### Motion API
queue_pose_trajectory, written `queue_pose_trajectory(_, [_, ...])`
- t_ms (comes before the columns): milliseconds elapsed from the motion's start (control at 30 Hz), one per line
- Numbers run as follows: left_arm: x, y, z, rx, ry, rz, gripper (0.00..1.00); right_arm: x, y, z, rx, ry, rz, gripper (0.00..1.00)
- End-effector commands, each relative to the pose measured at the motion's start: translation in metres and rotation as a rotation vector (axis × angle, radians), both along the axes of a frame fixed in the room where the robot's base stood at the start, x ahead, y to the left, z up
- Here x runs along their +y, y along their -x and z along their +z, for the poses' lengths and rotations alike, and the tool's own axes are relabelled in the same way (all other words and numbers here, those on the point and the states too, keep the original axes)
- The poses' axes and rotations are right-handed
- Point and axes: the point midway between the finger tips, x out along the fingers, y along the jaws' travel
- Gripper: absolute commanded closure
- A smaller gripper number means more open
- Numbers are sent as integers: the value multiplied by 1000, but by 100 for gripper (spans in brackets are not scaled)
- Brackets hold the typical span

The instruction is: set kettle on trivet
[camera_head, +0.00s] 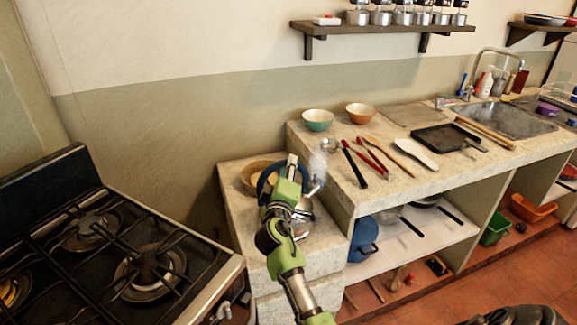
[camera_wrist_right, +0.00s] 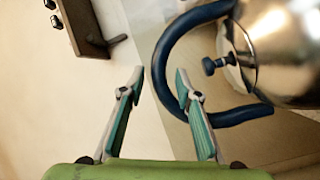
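The kettle (camera_head: 303,222) is shiny metal with a dark blue looped handle. It stands on the lower stone counter between stove and sink counter, partly hidden by my right arm, with steam beside it. My right gripper (camera_head: 291,172) is over it at the handle. In the right wrist view the kettle body (camera_wrist_right: 285,50) is at the upper right. The open fingers of the gripper (camera_wrist_right: 156,82) straddle the handle's curved side, with a gap on the left. I cannot make out a trivet for sure; a round tan item (camera_head: 251,174) lies behind the gripper. My left gripper is not in view.
A black gas stove (camera_head: 115,255) stands at the left. The higher sink counter (camera_head: 330,172) holds bowls, utensils and a dark tray (camera_head: 447,138). A wall shelf (camera_head: 385,28) with metal canisters hangs above. A blue pot (camera_head: 363,240) sits on the lower shelf.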

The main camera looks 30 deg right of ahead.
Motion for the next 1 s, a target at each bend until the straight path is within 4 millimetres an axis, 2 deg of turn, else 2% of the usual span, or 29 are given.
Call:
queue_pose_trajectory(100, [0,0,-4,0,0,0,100,13,16,-2,-1,-2,0,69])
queue_pose_trajectory(300, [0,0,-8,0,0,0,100,28,33,-2,0,-1,0,69])
queue_pose_trajectory(900, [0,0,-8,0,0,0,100,30,37,0,0,-1,-1,69])
queue_pose_trajectory(1000, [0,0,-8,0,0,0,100,29,45,-10,9,-31,-6,69])
